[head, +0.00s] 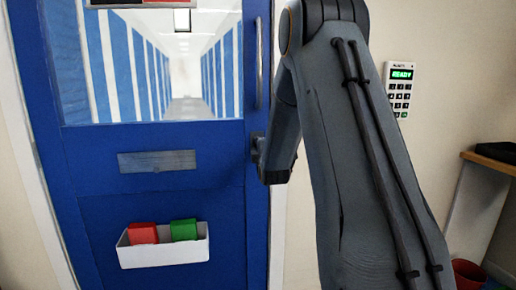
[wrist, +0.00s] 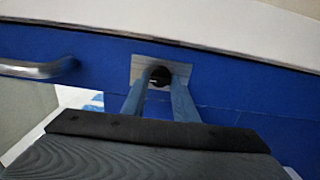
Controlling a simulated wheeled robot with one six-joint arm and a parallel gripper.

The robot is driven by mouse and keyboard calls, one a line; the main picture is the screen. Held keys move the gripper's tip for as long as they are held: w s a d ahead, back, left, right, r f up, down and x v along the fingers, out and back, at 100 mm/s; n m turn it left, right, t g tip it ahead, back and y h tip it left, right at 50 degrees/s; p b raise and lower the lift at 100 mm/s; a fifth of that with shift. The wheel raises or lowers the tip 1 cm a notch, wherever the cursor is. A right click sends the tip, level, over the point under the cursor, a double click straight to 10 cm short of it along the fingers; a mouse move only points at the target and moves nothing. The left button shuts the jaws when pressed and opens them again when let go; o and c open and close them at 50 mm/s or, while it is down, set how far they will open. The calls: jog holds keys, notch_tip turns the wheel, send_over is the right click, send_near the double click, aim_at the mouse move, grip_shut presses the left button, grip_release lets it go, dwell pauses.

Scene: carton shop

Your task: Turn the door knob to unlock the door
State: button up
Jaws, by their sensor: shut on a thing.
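The blue door (head: 220,190) has a large window in its upper half and stands in front of me. My arm reaches to its right edge, where my gripper (head: 257,150) is at the knob's height. In the wrist view, the dark round door knob (wrist: 160,73) sits on a pale metal plate (wrist: 181,70). The two fingers of my gripper (wrist: 160,88) are closed on the knob, one on each side. In the head view the knob is mostly hidden by my gripper. I cannot tell whether the knob is turned.
A vertical metal handle (head: 259,65) is above the gripper and also shows in the wrist view (wrist: 40,68). A keypad (head: 399,90) reading READY is on the wall to the right. A white bin (head: 160,254) with red and green boxes hangs low on the door. A shelf (head: 490,158) is far right.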

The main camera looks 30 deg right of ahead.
jog(key=o, duration=1)
jog(key=shift+s, duration=0.1)
jog(key=v, duration=0.7)
jog(key=shift+s+a+b, duration=0.1)
jog(key=shift+s+b, duration=0.25)
